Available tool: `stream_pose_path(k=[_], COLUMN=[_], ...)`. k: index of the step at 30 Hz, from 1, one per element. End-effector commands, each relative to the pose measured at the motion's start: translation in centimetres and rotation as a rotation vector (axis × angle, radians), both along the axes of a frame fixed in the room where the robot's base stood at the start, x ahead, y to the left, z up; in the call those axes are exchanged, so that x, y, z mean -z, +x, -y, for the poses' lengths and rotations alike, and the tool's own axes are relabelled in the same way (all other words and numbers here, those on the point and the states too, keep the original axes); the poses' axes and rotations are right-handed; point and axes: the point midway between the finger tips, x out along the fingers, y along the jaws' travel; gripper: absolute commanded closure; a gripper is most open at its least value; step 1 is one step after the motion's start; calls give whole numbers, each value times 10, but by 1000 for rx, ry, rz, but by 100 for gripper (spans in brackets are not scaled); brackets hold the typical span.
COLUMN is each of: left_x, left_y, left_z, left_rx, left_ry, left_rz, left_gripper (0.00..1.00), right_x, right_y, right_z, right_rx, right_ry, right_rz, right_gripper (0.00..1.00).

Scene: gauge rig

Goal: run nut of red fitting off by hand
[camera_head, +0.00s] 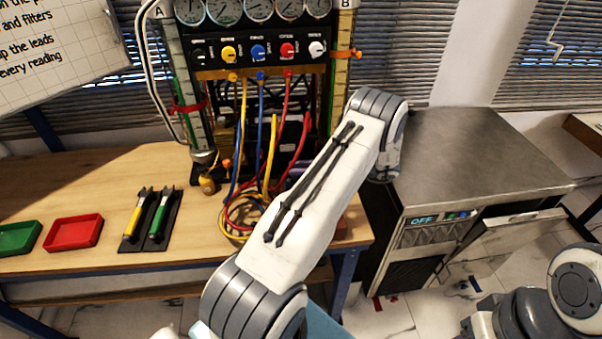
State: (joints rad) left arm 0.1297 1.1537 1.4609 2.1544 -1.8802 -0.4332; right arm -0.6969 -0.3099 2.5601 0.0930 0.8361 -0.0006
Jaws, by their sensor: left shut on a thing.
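The gauge panel (258,49) stands at the back of the bench, with yellow, blue, red and white knobs in a row. The red hose (286,105) hangs from the red fitting (288,73) under the panel's red knob. My left arm's pale link crosses the middle of the view and hides part of the bench and hoses. The red fitting's nut is too small to tell. My right gripper is out of view.
On the wooden bench (130,185) are a red tray (73,232), a green tray (18,238) and a black holder with a yellow-handled tool (136,216) and a green-handled tool (160,214). A metal-topped unit (480,158) stands at right. The bench's left back is clear.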

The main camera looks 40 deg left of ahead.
Motion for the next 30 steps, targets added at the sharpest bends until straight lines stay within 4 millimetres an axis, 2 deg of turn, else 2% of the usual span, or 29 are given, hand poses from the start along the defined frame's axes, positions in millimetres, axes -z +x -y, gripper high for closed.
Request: stream_pose_path(k=[17,18,20,30], left_x=[0,0,0,0], left_y=[-1,-1,-1,-1], left_z=[1,1,1,1], left_rx=[-41,-41,-40,-39], left_ry=[1,1,1,1], left_rz=[-2,-2,-2,-1], left_gripper=[100,72,49,49], right_x=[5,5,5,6], right_y=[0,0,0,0], right_z=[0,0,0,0], right_rx=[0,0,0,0], right_ry=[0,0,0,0], right_rz=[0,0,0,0], right_gripper=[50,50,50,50])
